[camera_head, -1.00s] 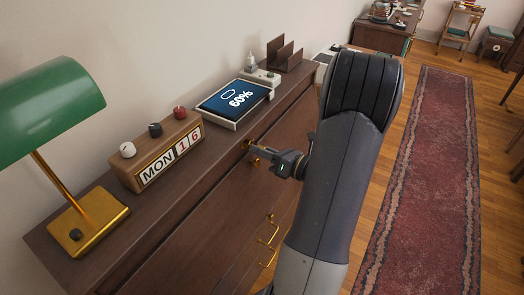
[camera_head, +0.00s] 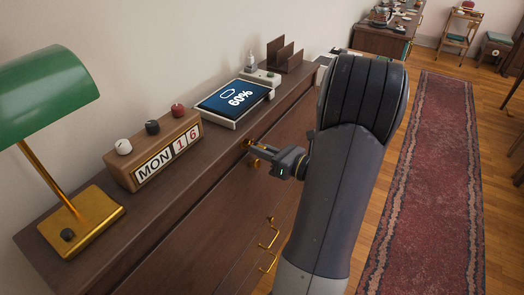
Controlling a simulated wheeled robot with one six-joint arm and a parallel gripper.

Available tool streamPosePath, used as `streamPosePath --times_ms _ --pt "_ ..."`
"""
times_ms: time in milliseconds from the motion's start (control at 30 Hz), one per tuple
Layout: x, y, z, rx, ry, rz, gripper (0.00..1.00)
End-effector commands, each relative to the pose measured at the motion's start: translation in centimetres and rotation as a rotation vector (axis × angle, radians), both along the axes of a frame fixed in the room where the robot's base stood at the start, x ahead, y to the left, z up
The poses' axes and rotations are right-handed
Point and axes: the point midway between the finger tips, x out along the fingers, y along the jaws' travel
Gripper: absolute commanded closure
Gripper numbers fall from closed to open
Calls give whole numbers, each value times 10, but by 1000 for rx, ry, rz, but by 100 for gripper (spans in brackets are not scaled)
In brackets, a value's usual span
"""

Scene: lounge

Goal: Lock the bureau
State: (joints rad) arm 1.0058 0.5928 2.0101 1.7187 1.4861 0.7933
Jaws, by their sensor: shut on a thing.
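The bureau (camera_head: 150,250) is a dark brown wooden chest along the wall, with its front facing right. Small brass fittings show at its upper front edge. My gripper (camera_head: 253,148) is there, its jaws shut on a small brass piece (camera_head: 247,143). The jaws cover most of this piece, so I cannot tell whether it is a key or a knob. Another brass bit (camera_head: 254,162) shows just below the jaws. Brass drawer handles (camera_head: 268,236) hang lower on the front. My arm hides part of the bureau's far front.
On the bureau top stand a green lamp (camera_head: 45,95), a wooden block calendar (camera_head: 155,150) reading MON 16, a tablet (camera_head: 232,98) showing 60%, and a dark wooden rack (camera_head: 285,55). A red rug (camera_head: 432,180) lies on clear wooden floor at right.

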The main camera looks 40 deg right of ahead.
Motion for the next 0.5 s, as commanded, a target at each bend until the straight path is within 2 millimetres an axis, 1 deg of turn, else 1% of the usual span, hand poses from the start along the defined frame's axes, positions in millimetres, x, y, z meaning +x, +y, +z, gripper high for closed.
streamPosePath --times_ms 33,167,500 --pt "1 -1 -3 0 8 -4 100" --pt "1 -1 -4 -16 1 -4 100" --pt "1 -2 -5 -120 -42 -6 100"
